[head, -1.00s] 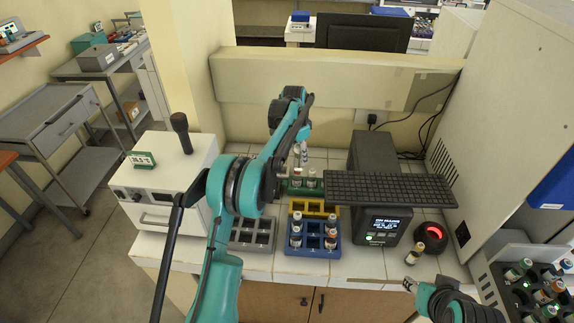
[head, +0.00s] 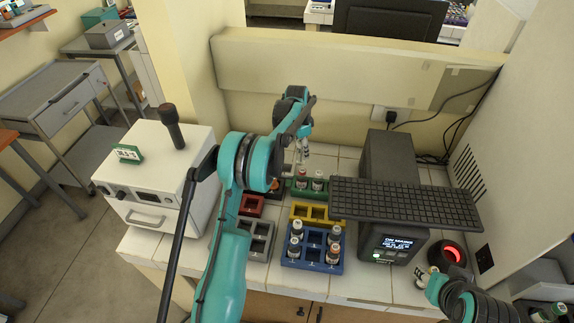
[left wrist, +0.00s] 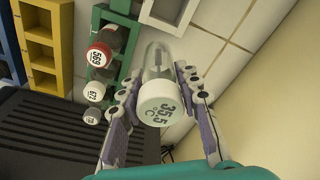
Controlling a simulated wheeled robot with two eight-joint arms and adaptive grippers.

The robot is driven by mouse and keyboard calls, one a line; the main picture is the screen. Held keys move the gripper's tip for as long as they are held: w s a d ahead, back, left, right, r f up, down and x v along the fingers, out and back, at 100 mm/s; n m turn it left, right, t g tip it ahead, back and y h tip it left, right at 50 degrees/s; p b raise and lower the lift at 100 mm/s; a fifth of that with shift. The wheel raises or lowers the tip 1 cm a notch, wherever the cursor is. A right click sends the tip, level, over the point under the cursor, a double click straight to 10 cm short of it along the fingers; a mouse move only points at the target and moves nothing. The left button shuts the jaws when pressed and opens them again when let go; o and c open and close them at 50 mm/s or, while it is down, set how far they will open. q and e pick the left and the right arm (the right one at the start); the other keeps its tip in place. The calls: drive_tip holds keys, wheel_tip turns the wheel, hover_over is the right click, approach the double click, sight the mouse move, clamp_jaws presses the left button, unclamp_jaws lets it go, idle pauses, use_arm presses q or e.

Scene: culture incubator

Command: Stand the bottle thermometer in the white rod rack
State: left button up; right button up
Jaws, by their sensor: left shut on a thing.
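My left gripper (head: 303,146) is shut on the bottle thermometer, seen close up in the left wrist view. The bottle thermometer (left wrist: 158,102) is a clear glass bottle with a white round cap reading 35.5 °C, held between both finger pads. In the head view it hangs small and pale below the fingers, over the back of the tiled bench. A white frame (left wrist: 150,14), likely the white rod rack, shows partly at the top of the left wrist view, apart from the bottle. My right gripper (head: 428,280) is at lower right, near a small vial; its fingers are unclear.
A green rack (left wrist: 121,20) with capped vials stands beside the held bottle. Yellow (head: 317,212), blue (head: 313,262), red (head: 250,206) and grey (head: 258,232) racks stand nearer. A dark device (head: 390,235) with a black grid tray (head: 405,204) stands to the right.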

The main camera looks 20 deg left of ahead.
use_arm(q)
drive_tip(key=a+f, duration=0.2)
drive_tip(key=s+a+f, duration=0.1)
drive_tip(key=f, duration=0.1)
drive_tip(key=a+f+b, duration=0.1)
drive_tip(key=a+f, duration=0.1)
drive_tip(key=f, duration=0.1)
drive_tip(key=shift+s+a, duration=0.35)
drive_tip(key=shift+s, duration=0.05)
drive_tip(key=shift+f, duration=0.35)
drive_tip(key=shift+f+b, duration=0.15)
drive_tip(key=shift+b, duration=0.15)
drive_tip(key=o, duration=1.2)
drive_tip(key=shift+o, duration=0.2)
